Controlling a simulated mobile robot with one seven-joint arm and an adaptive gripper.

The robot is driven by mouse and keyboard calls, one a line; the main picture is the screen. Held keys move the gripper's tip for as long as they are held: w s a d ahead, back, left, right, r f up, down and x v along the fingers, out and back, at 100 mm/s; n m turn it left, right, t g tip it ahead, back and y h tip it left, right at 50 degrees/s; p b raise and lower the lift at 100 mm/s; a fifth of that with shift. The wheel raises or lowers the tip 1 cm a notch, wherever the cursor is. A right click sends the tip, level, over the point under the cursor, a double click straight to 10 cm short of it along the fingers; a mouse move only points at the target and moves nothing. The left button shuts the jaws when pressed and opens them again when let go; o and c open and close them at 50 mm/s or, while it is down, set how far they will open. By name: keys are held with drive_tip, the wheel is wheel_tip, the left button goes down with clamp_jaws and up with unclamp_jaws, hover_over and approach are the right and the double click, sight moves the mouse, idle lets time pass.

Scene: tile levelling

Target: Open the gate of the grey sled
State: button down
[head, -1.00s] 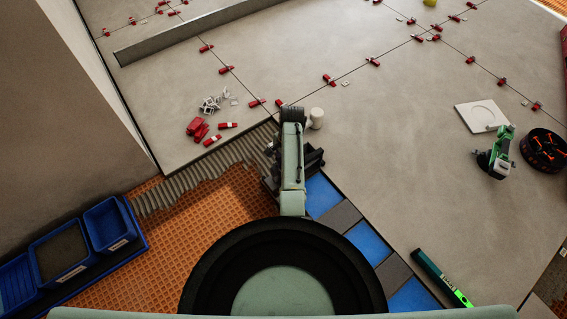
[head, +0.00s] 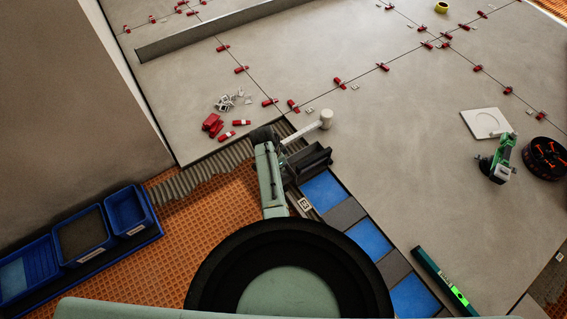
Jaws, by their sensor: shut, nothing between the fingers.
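A dark grey box-like thing (head: 312,158), which looks like the grey sled, stands right of my arm at the end of the ribbed grey bed. My arm covers its left part, and I cannot make out its gate. My arm's dark upper end is just left of it. My gripper's fingers are hidden beneath the arm, so I cannot see whether they touch the sled.
Red clips (head: 212,123) and white pieces lie on the tiles to the left. Blue bins (head: 127,210) stand at left. A green-handled tool (head: 503,158) and green level (head: 440,277) lie right.

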drive_tip(key=shift+s+a+f, duration=0.1)
drive_tip(key=shift+s+a, duration=0.15)
idle(0.4)
wheel_tip(320, 180, up, 12)
drive_tip(key=p, duration=0.4)
drive_tip(key=shift+s+a+f, duration=0.15)
drive_tip(key=shift+s+a, duration=0.15)
drive_tip(key=shift+a, duration=0.15)
